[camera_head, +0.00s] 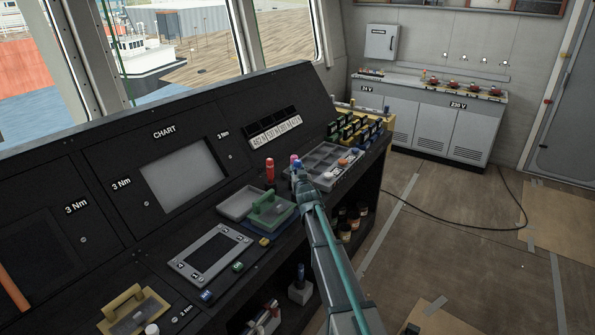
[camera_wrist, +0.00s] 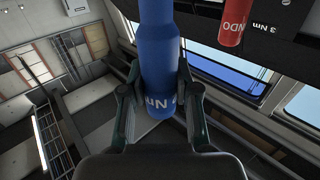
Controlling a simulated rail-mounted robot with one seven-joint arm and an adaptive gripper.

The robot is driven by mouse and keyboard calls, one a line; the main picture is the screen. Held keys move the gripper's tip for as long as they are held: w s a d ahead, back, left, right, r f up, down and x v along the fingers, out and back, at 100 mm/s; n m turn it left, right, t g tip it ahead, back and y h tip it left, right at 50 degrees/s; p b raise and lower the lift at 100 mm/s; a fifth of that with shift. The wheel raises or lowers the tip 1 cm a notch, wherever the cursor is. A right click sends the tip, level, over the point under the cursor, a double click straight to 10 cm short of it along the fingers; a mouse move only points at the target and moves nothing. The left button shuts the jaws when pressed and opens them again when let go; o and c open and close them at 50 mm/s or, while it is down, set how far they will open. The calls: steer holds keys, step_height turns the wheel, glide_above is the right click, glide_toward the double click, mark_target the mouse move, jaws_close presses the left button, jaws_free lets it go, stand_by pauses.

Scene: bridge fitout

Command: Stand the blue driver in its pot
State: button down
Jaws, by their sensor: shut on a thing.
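The blue driver (camera_wrist: 159,50) is in my gripper (camera_wrist: 160,88), held between the two fingers in the wrist view. It has white lettering near its lower end, only partly readable. In the head view my gripper (camera_head: 299,176) is over the console by the grey compartment tray, and only a small blue part of the driver (camera_head: 298,164) shows above it. Its lower part is hidden by my arm. I cannot tell for sure which holder is its pot.
A red driver (camera_head: 270,170) stands upright left of my gripper; it also shows in the wrist view (camera_wrist: 232,22). Nearby are a grey tray (camera_head: 240,204), a green handled block (camera_head: 268,211), the compartment tray (camera_head: 322,160) and several small coloured blocks behind. The floor at right is mostly clear.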

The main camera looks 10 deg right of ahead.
steer(key=shift+f+b, duration=1.3)
steer(key=shift+f, duration=0.3)
steer(key=c, duration=0.8)
jaws_free()
steer(key=shift+o, duration=0.2)
steer(key=shift+s, duration=0.15)
steer(key=s, duration=1.1)
steer(key=shift+s, duration=0.4)
